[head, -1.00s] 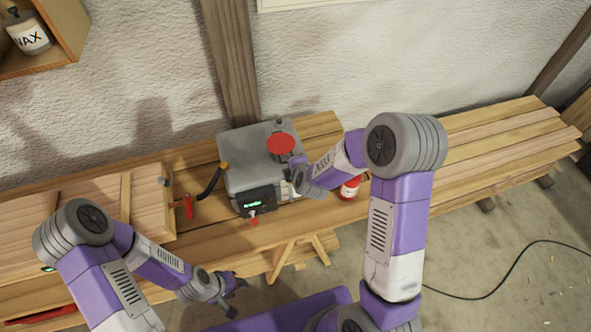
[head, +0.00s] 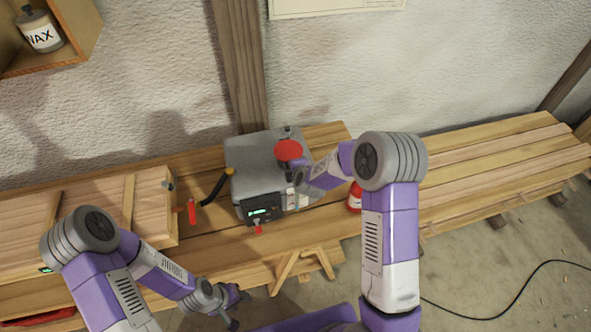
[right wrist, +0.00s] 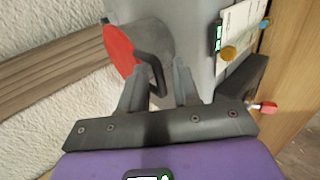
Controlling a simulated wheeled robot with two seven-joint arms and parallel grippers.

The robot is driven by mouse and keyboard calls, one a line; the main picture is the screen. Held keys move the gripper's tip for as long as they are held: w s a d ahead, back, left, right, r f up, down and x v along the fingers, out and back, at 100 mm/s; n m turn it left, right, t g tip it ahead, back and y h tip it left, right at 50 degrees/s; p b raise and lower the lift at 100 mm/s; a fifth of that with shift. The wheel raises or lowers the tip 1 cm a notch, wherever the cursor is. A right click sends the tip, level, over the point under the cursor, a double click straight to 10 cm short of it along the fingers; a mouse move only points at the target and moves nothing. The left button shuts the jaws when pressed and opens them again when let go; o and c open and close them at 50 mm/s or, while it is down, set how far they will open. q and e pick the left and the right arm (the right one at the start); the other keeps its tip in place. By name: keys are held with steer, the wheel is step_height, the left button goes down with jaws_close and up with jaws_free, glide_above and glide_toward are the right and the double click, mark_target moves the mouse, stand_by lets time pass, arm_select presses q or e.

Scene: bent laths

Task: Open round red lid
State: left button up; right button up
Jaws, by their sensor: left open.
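The round red lid (head: 289,150) is on the grey metal box (head: 250,155) on the workbench. In the right wrist view the red lid (right wrist: 119,50) shows at the upper left, with a dark bent handle (right wrist: 157,72) beside it. My right gripper (head: 297,172) is close to the lid in the head view, partly hidden by its own wrist. In the right wrist view its fingers (right wrist: 158,78) stand apart, with the handle's end showing between them; I cannot tell whether they touch it. My left gripper (head: 240,308) is open and empty, low in front of the bench.
The box has a dark panel with a green display (head: 262,212) and a small red knob (head: 258,229). A black hose (head: 213,190) and a red tool (head: 192,210) lie left of it. A red container (head: 355,197) stands right.

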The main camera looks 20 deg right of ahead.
steer(key=shift+f, duration=0.1)
jaws_close()
steer(key=shift+w+r, duration=0.15)
steer(key=shift+r, duration=0.8)
steer(key=shift+w+r, duration=0.15)
steer(key=shift+r, duration=0.8)
steer(key=w+r, duration=0.5)
steer(key=w, duration=0.3)
steer(key=w+r, duration=0.5)
steer(key=w, duration=0.3)
steer(key=shift+w, duration=0.3)
stand_by(1.0)
